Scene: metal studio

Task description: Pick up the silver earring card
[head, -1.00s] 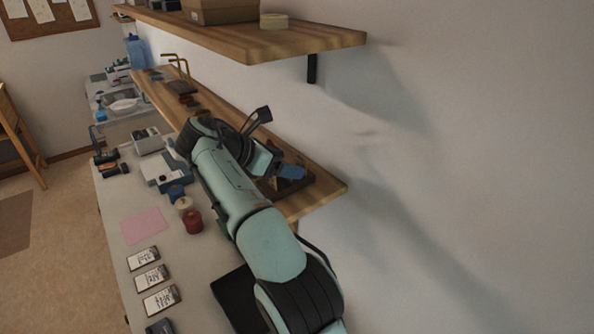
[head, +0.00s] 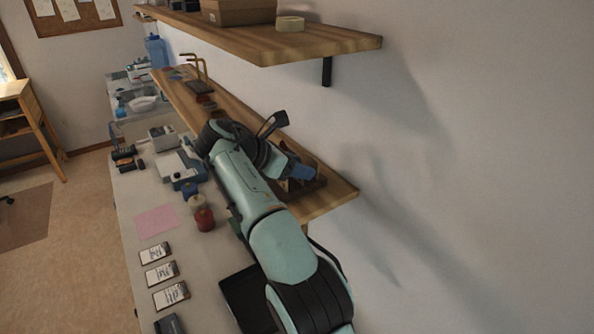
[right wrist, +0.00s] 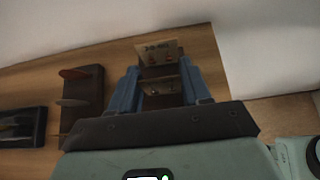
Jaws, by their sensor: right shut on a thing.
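My right gripper (head: 302,173) reaches over the lower wooden shelf in the head view, with its blue fingers at a dark holder (head: 312,187). In the right wrist view, the right gripper (right wrist: 158,90) has its fingers on either side of a small tan earring card (right wrist: 161,86) and is shut on it. A second tan card (right wrist: 158,52), with small reddish marks, stands just behind. The dim picture does not clearly show the silver on the held card. The card's lower part is hidden by the gripper body. My left gripper is not in view.
The lower shelf (head: 333,203) runs along the wall, below an upper shelf (head: 335,42). In the wrist view, a brown holder (right wrist: 88,92) and a black holder (right wrist: 22,127) stand to the left. A red jar (head: 205,219) and a pink sheet (head: 157,220) are on the workbench.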

